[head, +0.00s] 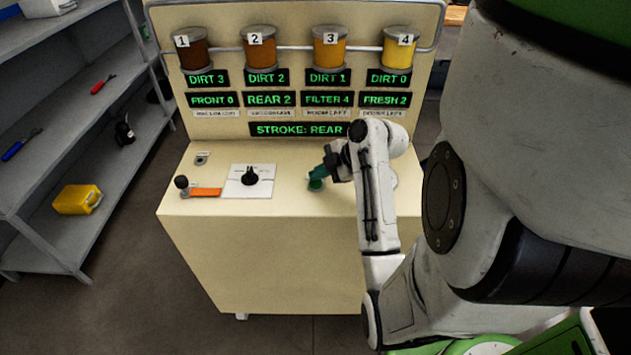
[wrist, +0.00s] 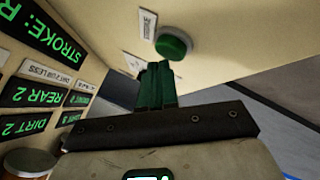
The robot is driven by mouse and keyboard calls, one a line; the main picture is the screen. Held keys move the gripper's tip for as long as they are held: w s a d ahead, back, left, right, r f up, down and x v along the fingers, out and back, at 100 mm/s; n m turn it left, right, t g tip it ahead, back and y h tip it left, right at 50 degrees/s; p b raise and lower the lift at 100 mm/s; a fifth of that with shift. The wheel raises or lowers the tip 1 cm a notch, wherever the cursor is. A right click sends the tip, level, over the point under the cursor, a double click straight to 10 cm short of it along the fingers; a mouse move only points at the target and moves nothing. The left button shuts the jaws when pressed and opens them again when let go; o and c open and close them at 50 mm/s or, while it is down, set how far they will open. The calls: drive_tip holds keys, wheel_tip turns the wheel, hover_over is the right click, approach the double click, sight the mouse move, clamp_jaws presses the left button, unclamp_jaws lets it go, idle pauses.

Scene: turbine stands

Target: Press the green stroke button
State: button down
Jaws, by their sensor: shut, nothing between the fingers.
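The green stroke button (wrist: 174,43) is a round domed button on the cream console top, beside a small white label. In the head view the button (head: 315,183) shows just below my fingertips, partly covered by them. My gripper (head: 325,171) has green fingers closed together with nothing between them, tilted down toward the button. In the wrist view my gripper (wrist: 156,68) ends just beside the button's edge in the picture. I cannot tell whether the fingertips touch it. The display (head: 299,130) above reads "STROKE: REAR".
The console top also holds a black rotary knob (head: 250,176), an orange-marked lever (head: 182,184) and a small fitting (head: 201,158). Several numbered jars (head: 330,50) stand along the upright panel. A grey shelf (head: 60,140) with tools and a yellow canister (head: 78,199) stands at left.

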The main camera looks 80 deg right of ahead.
sight(319, 183)
drive_tip(key=shift+f+b, duration=0.3)
drive_tip(key=shift+f, duration=0.15)
idle(0.3)
drive_tip(key=shift+r, duration=0.15)
drive_tip(key=shift+r+p, duration=0.75)
wheel_tip(319, 183, up, 5)
drive_tip(key=p, duration=0.4)
idle(0.4)
idle(0.6)
